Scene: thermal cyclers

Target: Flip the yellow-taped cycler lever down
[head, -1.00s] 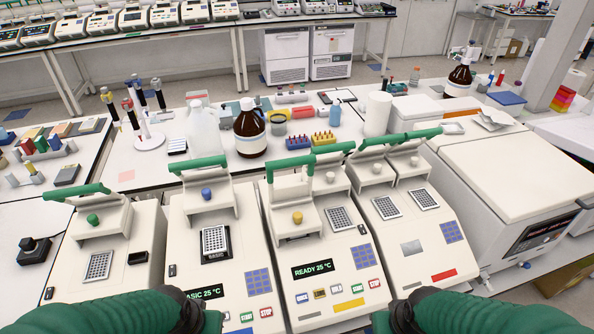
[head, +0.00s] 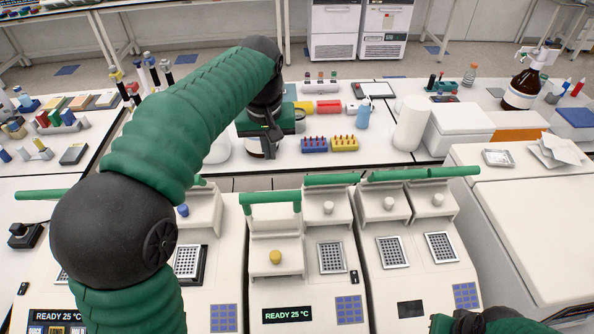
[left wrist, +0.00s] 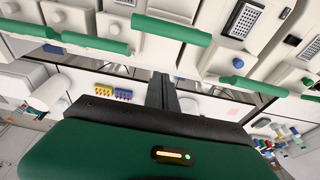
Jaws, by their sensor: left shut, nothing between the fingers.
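The cycler with the yellow knob (head: 275,257) has a screen reading READY 25 °C (head: 288,314). Its yellow front tape is below the head view now. Its green lever (head: 270,197) behind the yellow knob is up, and a second green lever (head: 331,179) beside it is also up. My left gripper (head: 272,152) hangs over the bench just behind these levers, apart from them. Its fingers are shut and empty, and also show in the left wrist view (left wrist: 161,90). My right gripper is out of view; only part of my right arm shows at the bottom right.
Neighbouring cyclers stand close on both sides, with a raised lever (head: 383,175) to the right. Behind are a blue rack (head: 314,145), a yellow rack (head: 344,143) and a white bottle (head: 411,123). A brown bottle is mostly hidden behind my left gripper.

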